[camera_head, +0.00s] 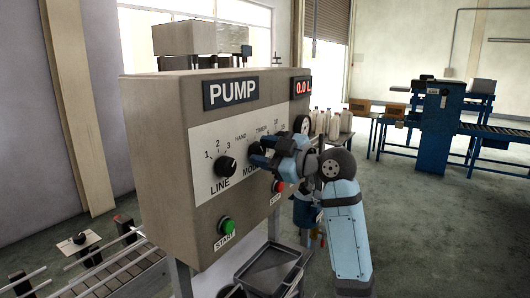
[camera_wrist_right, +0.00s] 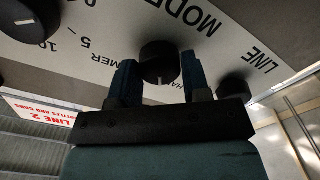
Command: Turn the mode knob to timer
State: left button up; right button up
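The black mode knob (camera_head: 257,152) is on the front panel of the grey pump box (camera_head: 160,150). My right gripper (camera_head: 272,152) is at this knob and covers part of it and of the MODE label. In the right wrist view, the two blue fingers of the gripper (camera_wrist_right: 159,78) stand on either side of the mode knob (camera_wrist_right: 158,60), very near its edges. Whether they press on it cannot be told. The knob's white mark points to the bottom of that view, near the partly hidden HAND letters; TIMER lies to the left. My left gripper is not in view.
The line knob (camera_head: 226,165) sits left of the mode knob. Below are a green start button (camera_head: 226,226) and a red stop button (camera_head: 278,187). A display (camera_head: 302,86) reads 0.0 L. A dark tray (camera_head: 246,273) is below the box. White bottles (camera_head: 335,124) stand behind.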

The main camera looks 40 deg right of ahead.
jog(key=m+p, duration=0.3)
jog(key=m, duration=0.1)
jog(key=shift+r, duration=0.15)
jog(key=m+p, duration=0.2)
jog(key=m, duration=0.1)
jog(key=shift+p, duration=0.3)
jog(key=shift+m+p, duration=1)
jog(key=shift+m, duration=0.2)
jog(key=shift+m+p, duration=0.7)
jog(key=shift+m, duration=0.5)
jog(key=shift+p, duration=0.3)
